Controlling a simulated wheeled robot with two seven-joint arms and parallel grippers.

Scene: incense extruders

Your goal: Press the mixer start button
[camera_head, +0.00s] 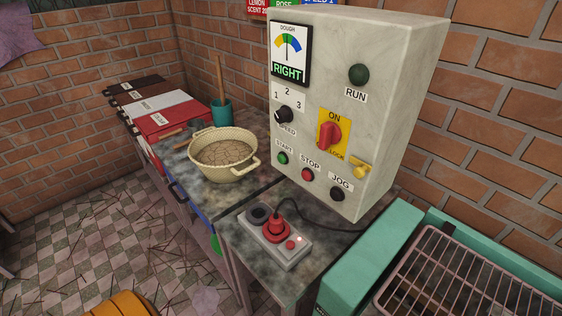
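The mixer control box (390,75) is a large pale panel standing at the centre right. Its green START button (283,158) is at the lower left of the front face, under the speed knob (284,114). The red STOP button (308,174) and black JOG button (337,194) run down to its right. A red rotary switch (329,135) sits on a yellow plate marked ON and LOCK. The RUN lamp (359,75) is dark green and looks unlit. The dough gauge (289,50) reads RIGHT. Neither of my grippers shows in this view.
A cream basin (223,153) of brownish dough stands on the counter left of the box. A teal frame with a wire rack (470,275) fills the lower right.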

